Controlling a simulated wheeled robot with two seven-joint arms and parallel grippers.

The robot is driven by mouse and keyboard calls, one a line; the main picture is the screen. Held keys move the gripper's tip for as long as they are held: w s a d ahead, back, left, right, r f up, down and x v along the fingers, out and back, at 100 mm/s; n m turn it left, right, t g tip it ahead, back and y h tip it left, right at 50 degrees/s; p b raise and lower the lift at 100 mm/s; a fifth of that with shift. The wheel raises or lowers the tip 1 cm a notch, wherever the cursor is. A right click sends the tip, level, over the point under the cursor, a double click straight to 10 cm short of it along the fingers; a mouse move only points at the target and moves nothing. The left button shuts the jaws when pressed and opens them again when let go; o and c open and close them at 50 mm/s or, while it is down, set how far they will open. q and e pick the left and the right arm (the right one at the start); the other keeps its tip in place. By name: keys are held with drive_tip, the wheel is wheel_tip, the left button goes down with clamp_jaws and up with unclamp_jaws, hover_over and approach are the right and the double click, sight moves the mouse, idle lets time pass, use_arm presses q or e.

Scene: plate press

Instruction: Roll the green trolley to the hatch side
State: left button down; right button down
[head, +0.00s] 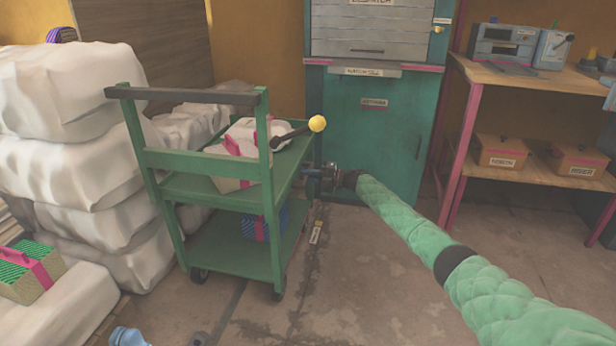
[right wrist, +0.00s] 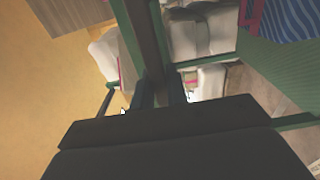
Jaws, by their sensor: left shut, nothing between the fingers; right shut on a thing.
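The green trolley (head: 222,188) stands left of centre in the head view, upright on its casters. It has two shelves and a dark push bar (head: 185,96) at the near end. White and pink packages (head: 238,150) lie on its upper shelf, and a blue package (head: 262,224) is on the lower one. My right gripper (head: 322,178) is shut on the trolley's right side; the exact part held is hard to see. In the right wrist view a dark, green-edged bar (right wrist: 143,45) runs between the fingers. I cannot make out my left gripper. The hatch (head: 372,72) label shows on a teal cabinet behind.
White wrapped bales (head: 75,150) stand close on the trolley's left. A yellow-knobbed lever (head: 317,124) sticks out above its upper shelf. The teal cabinet (head: 372,150) is behind, and a workbench (head: 535,85) with boxes is at right.

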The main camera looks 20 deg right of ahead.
drive_tip(key=shift+w+d+r, duration=0.15)
drive_tip(key=shift+d+r, duration=0.05)
drive_tip(key=shift+d, duration=0.1)
drive_tip(key=c, duration=1.5)
unclamp_jaws()
drive_tip(key=shift+w+f, duration=0.1)
drive_tip(key=shift+f, duration=0.05)
drive_tip(key=shift+o, duration=0.5)
drive_tip(key=shift+f, duration=0.1)
drive_tip(key=shift+a, duration=0.15)
drive_tip(key=p+v, duration=0.1)
drive_tip(key=v, duration=0.6)
drive_tip(key=shift+s+d+p, duration=0.25)
drive_tip(key=shift+d+p, duration=0.1)
drive_tip(key=shift+p, duration=0.05)
drive_tip(key=shift+d, duration=0.1)
